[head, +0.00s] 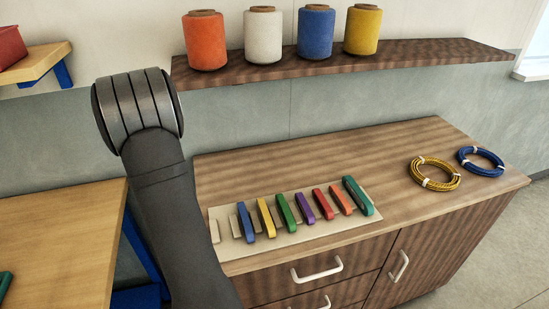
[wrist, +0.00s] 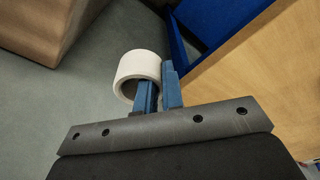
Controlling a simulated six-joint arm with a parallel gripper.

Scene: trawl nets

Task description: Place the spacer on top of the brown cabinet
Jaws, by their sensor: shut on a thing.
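My gripper (wrist: 158,88) has two blue fingers and is shut on the white spacer (wrist: 138,66), a short hollow ring. One finger appears to be in its opening and the other outside its wall. The spacer is held over the grey floor, between a brown piece of furniture and a wooden table. In the head view the brown cabinet (head: 300,165) stands at centre right, with a wood-grain top and drawers and a door with pale handles. My arm crosses the left of that view; the gripper and spacer are hidden there.
A pale board (head: 330,229) with several coloured netting needles lies along the cabinet's front edge. A yellow coil (head: 434,174) and a blue coil (head: 481,161) lie at its right. A shelf (head: 350,63) with several twine spools hangs above. The top's back middle is clear.

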